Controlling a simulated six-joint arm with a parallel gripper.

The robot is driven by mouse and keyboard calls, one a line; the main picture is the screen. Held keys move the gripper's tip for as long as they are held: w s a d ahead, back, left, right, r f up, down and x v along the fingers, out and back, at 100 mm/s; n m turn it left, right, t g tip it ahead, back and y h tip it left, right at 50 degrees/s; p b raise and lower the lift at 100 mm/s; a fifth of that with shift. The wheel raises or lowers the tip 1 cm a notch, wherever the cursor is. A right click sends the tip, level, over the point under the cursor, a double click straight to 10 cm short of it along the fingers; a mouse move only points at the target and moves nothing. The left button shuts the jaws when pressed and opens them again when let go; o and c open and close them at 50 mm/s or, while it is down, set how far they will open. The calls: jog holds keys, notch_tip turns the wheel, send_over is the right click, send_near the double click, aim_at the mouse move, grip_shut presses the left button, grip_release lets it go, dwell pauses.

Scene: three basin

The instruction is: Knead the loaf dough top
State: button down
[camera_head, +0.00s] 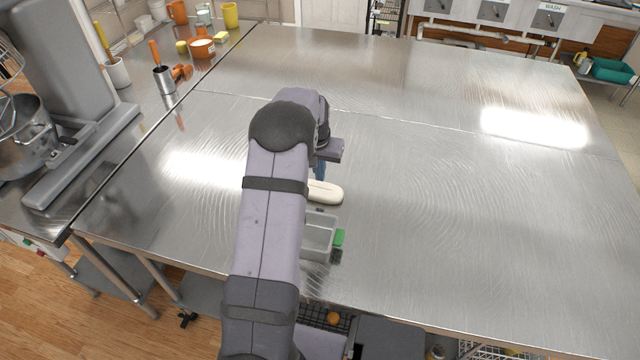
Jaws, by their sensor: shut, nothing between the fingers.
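The loaf dough (326,192) is a pale, rounded, elongated piece lying on the steel table, near the middle of the view. My arm hides its left end. My gripper (320,172) points down at the dough's far left side, close to or touching it; I cannot tell which. The gripper is shut and holds nothing. Its fingertips are partly hidden by my arm.
A grey container (319,238) with a green piece (339,238) at its right side stands just in front of the dough. A large mixer (85,90) stands at the left. The steel table (480,220) is clear to the right.

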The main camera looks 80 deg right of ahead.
aim_at(320, 186)
jog(key=shift+f, duration=0.3)
jog(key=shift+f+b, duration=1)
jog(key=shift+f, duration=0.3)
jog(key=shift+f, duration=0.15)
dwell(0.4)
dwell(0.7)
jog(key=shift+r+p, duration=1.05)
jog(key=shift+r, duration=0.55)
jog(key=shift+r, duration=0.1)
notch_tip(320, 186, up, 6)
jog(key=p, duration=0.4)
